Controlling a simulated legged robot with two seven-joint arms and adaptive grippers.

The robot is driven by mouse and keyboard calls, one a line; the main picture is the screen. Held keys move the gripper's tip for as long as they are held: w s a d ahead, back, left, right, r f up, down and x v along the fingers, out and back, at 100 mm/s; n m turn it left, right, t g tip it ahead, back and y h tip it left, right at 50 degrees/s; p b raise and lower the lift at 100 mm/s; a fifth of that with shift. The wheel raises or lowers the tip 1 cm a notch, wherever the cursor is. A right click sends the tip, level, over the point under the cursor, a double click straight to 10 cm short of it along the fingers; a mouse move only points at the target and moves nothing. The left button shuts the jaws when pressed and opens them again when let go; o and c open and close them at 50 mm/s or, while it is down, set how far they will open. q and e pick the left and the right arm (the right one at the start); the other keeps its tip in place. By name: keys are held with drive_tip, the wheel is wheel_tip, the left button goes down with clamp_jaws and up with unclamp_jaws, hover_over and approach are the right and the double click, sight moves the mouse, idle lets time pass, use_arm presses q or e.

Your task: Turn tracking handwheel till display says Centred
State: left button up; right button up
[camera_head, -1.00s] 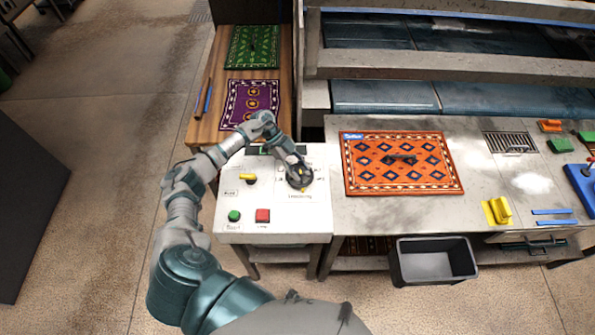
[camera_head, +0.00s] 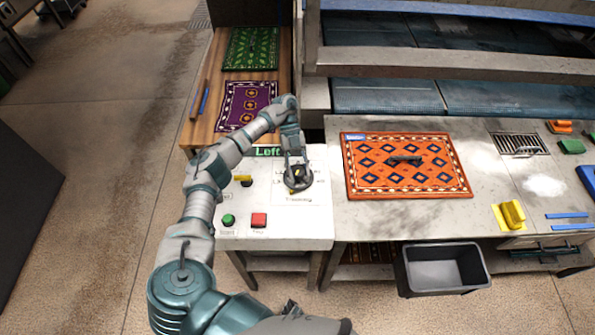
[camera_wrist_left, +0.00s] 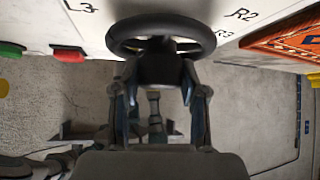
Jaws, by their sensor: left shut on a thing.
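The tracking handwheel (camera_head: 298,181) is a small black wheel on the white control panel (camera_head: 275,208), with a yellow mark near it. My left gripper (camera_head: 296,170) is on the wheel from above, shut on its hub. In the left wrist view the wheel's dark rim (camera_wrist_left: 125,42) stands in front of my fingers (camera_wrist_left: 157,85), with printed marks such as L3, R2 and R3 around it. The display (camera_head: 268,152) at the panel's back shows "Left" in green; my arm may hide part of it. My right gripper is not in view.
An orange rug (camera_head: 406,178) lies on the table to the right. A grey bin (camera_head: 441,267) stands below it.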

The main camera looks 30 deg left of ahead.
sight(298, 167)
use_arm(q)
drive_tip(key=shift+d, duration=0.1)
idle(0.3)
drive_tip(key=o, duration=1.1)
drive_tip(key=shift+o, duration=0.2)
drive_tip(key=shift+d, duration=0.15)
drive_tip(key=shift+r, duration=0.1)
drive_tip(key=v, duration=0.5)
drive_tip(key=shift+w+a, duration=0.2)
drive_tip(key=shift+a, duration=0.05)
drive_tip(key=shift+v, duration=1)
drive_tip(key=shift+d+r, duration=0.1)
